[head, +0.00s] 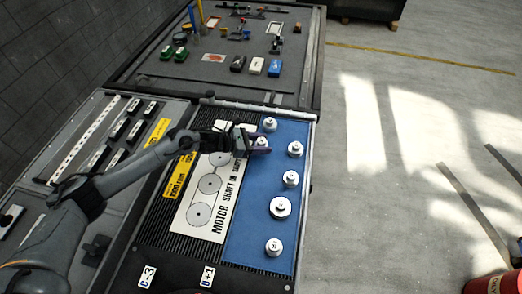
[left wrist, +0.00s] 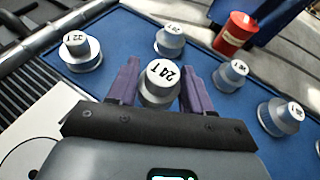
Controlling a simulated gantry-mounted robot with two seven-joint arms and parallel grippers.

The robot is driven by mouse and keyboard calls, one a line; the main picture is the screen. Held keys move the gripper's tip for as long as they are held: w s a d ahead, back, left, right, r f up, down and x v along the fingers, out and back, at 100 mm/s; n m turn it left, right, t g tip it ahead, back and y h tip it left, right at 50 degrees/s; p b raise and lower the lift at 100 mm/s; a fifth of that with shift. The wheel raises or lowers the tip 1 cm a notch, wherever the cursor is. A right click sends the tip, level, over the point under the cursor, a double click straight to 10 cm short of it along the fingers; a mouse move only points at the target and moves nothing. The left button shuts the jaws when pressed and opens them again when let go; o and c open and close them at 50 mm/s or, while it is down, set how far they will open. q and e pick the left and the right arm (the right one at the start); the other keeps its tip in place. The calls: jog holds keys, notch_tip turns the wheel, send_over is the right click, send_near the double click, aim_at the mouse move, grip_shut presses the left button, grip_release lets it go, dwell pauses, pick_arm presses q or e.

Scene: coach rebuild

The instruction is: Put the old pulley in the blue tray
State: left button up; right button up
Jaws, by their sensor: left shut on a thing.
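My left gripper (head: 255,143) is shut on a grey pulley with a white top (left wrist: 158,83). Its top reads 24 T in the left wrist view, with one purple finger on each side. In the head view this pulley (head: 262,142) is at the left edge of a blue surface (head: 248,215), perhaps the blue tray. I cannot tell whether it rests there or is just above. Several similar pulleys stand on the blue surface, including one (left wrist: 78,48) marked 22 T. Nothing visible marks any pulley as old. My right gripper is not in view.
A white MOTOR SHAFT board (head: 190,222) with grey circles lies left of the blue surface. A pale rail (head: 262,108) runs along the far edge. A dark bench (head: 215,75) with small parts stands beyond. A red can (head: 495,284) stands on the floor at right.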

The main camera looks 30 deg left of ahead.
pick_arm(q)
jog(key=shift+f, duration=2)
jog(key=shift+f+b, duration=0.15)
jog(key=shift+b, duration=0.2)
jog(key=o, duration=1.1)
jog(key=shift+c, duration=0.2)
jog(key=shift+a+r+p, duration=0.1)
jog(key=shift+r+p, duration=0.15)
jog(key=shift+p, duration=0.05)
jog(key=v, duration=1.1)
jog(key=shift+s+a+p, duration=0.3)
jog(key=shift+p, duration=0.05)
jog(key=shift+r, duration=0.1)
